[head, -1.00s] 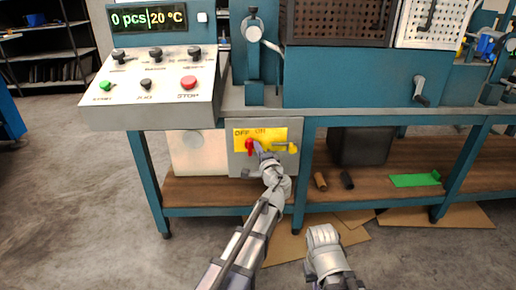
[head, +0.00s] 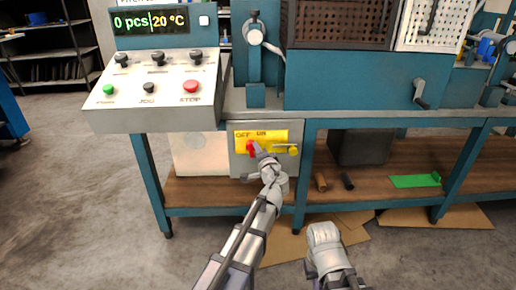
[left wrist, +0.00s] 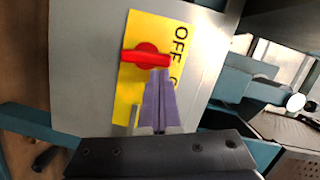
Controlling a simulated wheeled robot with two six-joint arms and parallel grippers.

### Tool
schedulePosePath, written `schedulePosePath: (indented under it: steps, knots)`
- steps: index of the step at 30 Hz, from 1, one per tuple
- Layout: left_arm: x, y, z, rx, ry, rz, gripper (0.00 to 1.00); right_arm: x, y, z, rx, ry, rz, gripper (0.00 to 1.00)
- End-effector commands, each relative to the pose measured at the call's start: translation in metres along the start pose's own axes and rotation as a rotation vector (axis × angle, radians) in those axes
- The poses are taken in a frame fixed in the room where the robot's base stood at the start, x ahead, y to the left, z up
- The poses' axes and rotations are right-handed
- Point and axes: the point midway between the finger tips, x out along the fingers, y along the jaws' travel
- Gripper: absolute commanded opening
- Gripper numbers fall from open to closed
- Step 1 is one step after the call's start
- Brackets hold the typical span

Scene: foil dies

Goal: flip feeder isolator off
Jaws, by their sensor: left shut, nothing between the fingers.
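The feeder isolator is a red rotary handle (head: 251,148) on a yellow plate (head: 270,136) marked OFF and ON, on a grey box under the bench. In the left wrist view the red handle (left wrist: 146,58) lies across the plate (left wrist: 146,25) with one end towards the word OFF; ON is mostly hidden. My left gripper (head: 259,149) is at the plate, right beside the handle. In the left wrist view its purple fingers (left wrist: 160,72) are together and empty, with tips at the handle's side; contact is hard to tell. My right gripper's fingers are not visible.
A bench leg (head: 303,175) stands just right of the box. Small cylinders (head: 321,183) and a green piece (head: 415,181) lie on the lower shelf.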

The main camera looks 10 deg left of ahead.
Motion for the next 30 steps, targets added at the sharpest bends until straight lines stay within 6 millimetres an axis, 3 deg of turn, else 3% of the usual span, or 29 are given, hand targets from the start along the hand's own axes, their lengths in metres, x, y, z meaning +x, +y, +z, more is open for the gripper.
schedulePosePath:
  steps: [30]
  knots:
    - [0.002, -0.009, 0.008, -0.277, -0.003, 0.068, 0.00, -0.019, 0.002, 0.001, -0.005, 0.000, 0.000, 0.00]
